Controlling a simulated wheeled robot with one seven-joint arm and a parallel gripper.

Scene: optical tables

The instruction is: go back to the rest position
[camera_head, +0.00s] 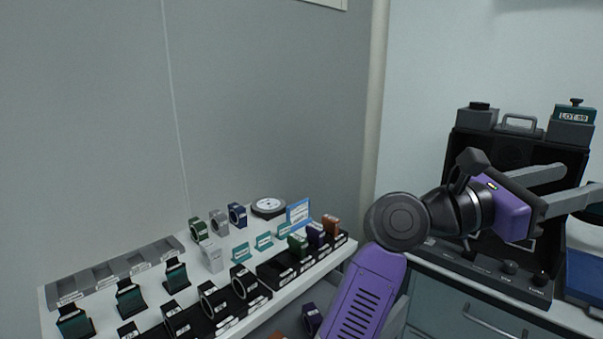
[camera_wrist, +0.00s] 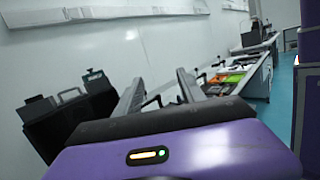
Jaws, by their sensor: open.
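My gripper (camera_head: 580,184) is at the right of the head view, on my purple and black arm. Its two grey fingers point right and stand apart, with nothing between them. The fingers also show in the wrist view (camera_wrist: 160,86), spread and empty above the purple gripper body.
A white shelf table (camera_head: 52,296) at the lower left holds several ring mounts, dark holders and a grey tray (camera_head: 115,268). A grey cabinet (camera_head: 450,312) stands under the case. A pale pipe (camera_head: 376,100) runs up the wall. In the wrist view, a long bench (camera_wrist: 258,82) recedes at right.

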